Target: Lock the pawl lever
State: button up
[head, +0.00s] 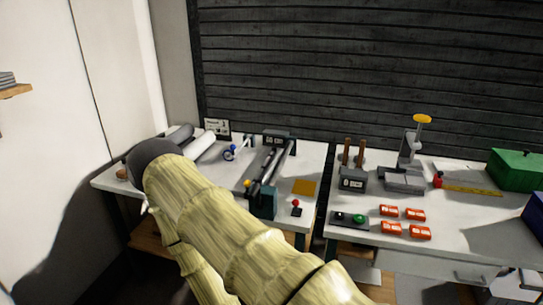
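I cannot tell for sure which part is the pawl lever. On the left bench, a small lever with a red knob (296,204) stands upright on a dark base near the front right. To its left is a dark teal block (264,204) at the near end of a long dark roller frame (272,164). A blue ring-shaped part (229,153) sits farther back. My pale yellow arm crosses in front of the left bench and hides part of it. My gripper cannot be made out.
Grey and white rolls (201,147) lie at the back left of the left bench (314,162). A gap separates it from the right bench (462,235), which holds red boxes (389,210), a green-button panel (349,219), a yellow-topped press (410,146) and a green box (518,170).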

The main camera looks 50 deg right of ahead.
aim_at(295, 202)
jog(key=z, duration=1.7)
